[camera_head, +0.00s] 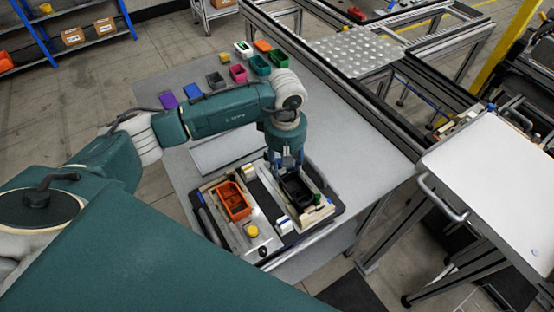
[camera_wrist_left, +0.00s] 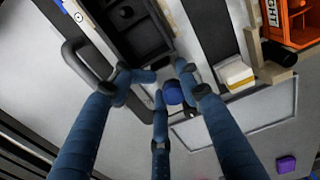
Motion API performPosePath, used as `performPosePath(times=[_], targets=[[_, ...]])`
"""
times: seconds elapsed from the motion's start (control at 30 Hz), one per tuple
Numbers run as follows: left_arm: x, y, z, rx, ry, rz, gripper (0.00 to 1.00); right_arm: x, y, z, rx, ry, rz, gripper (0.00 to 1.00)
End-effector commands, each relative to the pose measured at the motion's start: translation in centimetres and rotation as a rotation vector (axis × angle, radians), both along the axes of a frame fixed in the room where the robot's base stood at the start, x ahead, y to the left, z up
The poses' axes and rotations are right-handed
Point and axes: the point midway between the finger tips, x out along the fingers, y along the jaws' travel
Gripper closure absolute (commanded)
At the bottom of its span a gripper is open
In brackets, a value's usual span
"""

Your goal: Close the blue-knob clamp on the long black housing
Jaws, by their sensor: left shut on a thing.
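The long black housing (camera_head: 297,188) lies in the right part of the black-rimmed fixture pallet (camera_head: 337,211). In the left wrist view the housing (camera_wrist_left: 140,30) is at the top, just beyond my fingers. The blue knob (camera_wrist_left: 173,92) of the clamp sits beside the housing's near end, between the blue fingers of my left gripper (camera_wrist_left: 165,82). My left gripper (camera_head: 286,162) reaches down at the housing's far end in the head view and is shut on the blue knob. The fingers hide the clamp's arm, so its position cannot be told. My right gripper is not in view.
An orange housing (camera_head: 234,201) sits left on the pallet, with a yellow knob (camera_head: 252,231) near it. A green knob (camera_head: 317,198) stands beside the black housing. Several coloured bins (camera_head: 238,73) line the back of the grey table (camera_head: 354,150). Table right of the pallet is clear.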

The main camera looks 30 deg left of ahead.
Motion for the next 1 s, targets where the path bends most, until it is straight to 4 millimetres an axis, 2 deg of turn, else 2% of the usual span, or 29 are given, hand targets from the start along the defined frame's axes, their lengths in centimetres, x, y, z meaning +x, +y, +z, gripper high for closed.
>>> performPosePath(times=[0.03,0.67,0.7,1.0], targets=[[-1.4,-0.2,-1.0,0.005,0.036,-0.006,0.88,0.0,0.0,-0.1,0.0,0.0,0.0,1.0],[-1.8,-1.3,-1.0,0.001,0.035,-0.014,0.87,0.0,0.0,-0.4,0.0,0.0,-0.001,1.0],[-1.8,-1.3,-0.9,0.0,0.036,-0.013,0.64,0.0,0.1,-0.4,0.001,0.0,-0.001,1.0],[-1.8,-1.1,-0.9,0.002,0.036,-0.01,0.64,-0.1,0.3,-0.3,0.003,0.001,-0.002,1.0]])
